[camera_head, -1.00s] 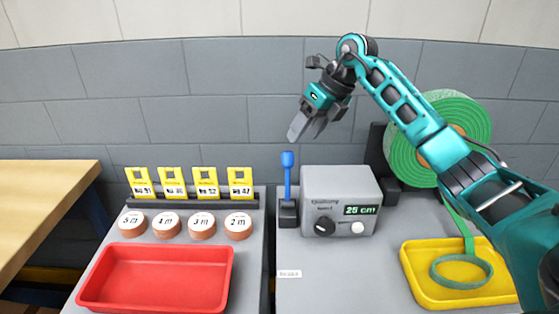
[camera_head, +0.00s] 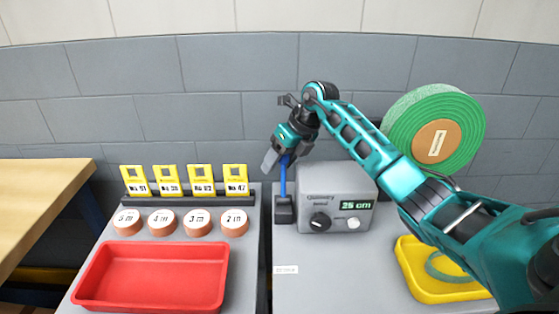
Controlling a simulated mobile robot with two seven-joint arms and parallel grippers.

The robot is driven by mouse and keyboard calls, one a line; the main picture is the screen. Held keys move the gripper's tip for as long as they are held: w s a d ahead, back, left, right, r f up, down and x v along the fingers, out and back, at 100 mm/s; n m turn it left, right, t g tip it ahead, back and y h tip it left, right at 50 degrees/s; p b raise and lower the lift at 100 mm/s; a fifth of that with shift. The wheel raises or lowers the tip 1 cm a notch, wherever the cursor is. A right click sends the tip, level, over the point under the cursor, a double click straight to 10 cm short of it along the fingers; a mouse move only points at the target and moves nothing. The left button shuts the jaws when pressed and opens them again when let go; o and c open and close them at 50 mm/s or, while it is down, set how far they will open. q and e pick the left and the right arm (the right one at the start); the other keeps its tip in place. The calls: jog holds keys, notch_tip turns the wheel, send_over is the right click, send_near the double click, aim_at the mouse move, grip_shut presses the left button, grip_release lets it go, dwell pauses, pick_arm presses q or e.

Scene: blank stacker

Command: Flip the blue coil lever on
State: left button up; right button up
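The blue coil lever (camera_head: 283,182) stands upright in its dark base (camera_head: 284,211), left of the grey control box (camera_head: 335,200). My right gripper (camera_head: 270,163) is at the top of the lever and covers its blue knob. I cannot tell whether the fingers touch the lever, or whether they are open or shut. The box shows a dark knob, a white button and a green display reading 25 cm. My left gripper is out of view.
A green coil roll (camera_head: 433,130) stands at the back right. A yellow tray (camera_head: 412,262) lies in front of it, partly behind my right arm. A red tray (camera_head: 150,247), several round labelled discs and several yellow tags (camera_head: 236,181) are at left. A wooden table (camera_head: 40,205) is far left.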

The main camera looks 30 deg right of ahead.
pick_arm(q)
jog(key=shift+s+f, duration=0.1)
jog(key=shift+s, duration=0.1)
pick_arm(e)
grip_shut()
